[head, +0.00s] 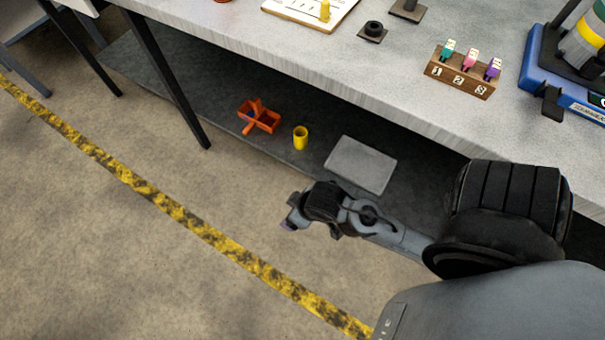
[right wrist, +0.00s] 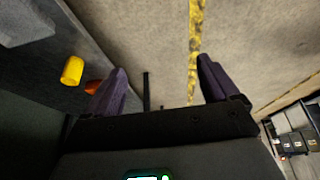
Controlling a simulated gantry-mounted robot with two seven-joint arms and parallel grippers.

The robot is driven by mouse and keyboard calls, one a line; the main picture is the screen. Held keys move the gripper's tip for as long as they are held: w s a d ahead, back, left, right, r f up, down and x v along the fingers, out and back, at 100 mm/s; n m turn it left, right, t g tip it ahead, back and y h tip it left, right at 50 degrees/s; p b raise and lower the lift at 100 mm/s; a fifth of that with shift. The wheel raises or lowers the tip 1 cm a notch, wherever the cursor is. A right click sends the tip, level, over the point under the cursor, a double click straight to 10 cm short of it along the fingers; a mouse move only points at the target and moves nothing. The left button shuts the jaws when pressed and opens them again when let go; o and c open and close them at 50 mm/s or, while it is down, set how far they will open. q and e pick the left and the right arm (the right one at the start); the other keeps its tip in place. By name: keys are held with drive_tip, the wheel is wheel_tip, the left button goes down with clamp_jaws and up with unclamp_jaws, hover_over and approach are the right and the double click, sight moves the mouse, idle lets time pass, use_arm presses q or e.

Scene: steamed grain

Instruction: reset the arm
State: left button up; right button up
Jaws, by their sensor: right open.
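My right arm comes in from the lower right in the head view. Its gripper (head: 290,212) hangs over open floor, in front of the low shelf under the table. In the right wrist view the two dark purple fingers of the right gripper (right wrist: 158,85) stand wide apart. My left gripper shows in neither view.
The table (head: 310,60) holds a numbered wooden block (head: 460,77) with coloured pieces and a blue-based device (head: 570,90).

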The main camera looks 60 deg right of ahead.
drive_tip(key=s, duration=0.1)
drive_tip(key=s+a+r+n, duration=0.1)
drive_tip(key=s+a+n+g, duration=0.1)
drive_tip(key=shift+a+r, duration=0.15)
drive_tip(key=shift+r, duration=0.1)
drive_tip(key=shift+s+r, duration=0.1)
wheel_tip(320, 180, up, 66)
drive_tip(key=p, duration=6.6)
